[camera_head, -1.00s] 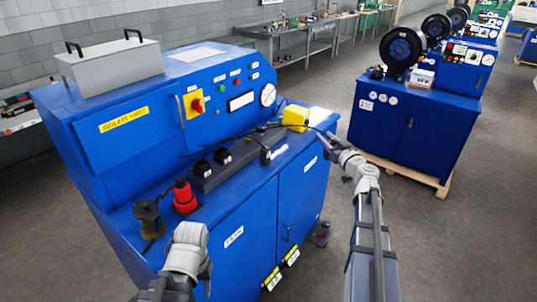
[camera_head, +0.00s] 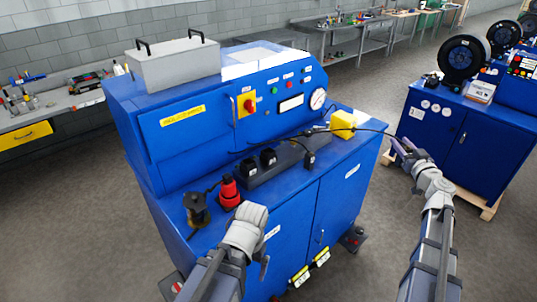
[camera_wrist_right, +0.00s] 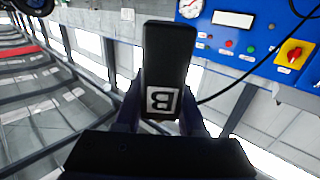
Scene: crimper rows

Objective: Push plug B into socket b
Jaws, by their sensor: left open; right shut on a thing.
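Plug B (camera_wrist_right: 168,65) is a black block with a white label, its letter B upside down in the right wrist view. My right gripper (camera_head: 400,146) is shut on it, off the right end of the blue cabinet (camera_head: 345,192). The plug itself is hard to make out in the head view. A black cable runs from the yellow box (camera_head: 342,120) toward this gripper. A dark socket strip (camera_head: 285,164) lies on the cabinet's ledge with several black blocks on it; socket b's marking is not legible. My left gripper (camera_head: 264,264) is open before the cabinet front, its fingers partly hidden.
A red plug-like piece (camera_head: 229,192) and a dark round piece (camera_head: 196,210) stand at the ledge's left end. A grey case (camera_head: 172,66) sits on top. A second blue cabinet (camera_head: 455,130) with black reels stands at right. Grey floor lies between the cabinets.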

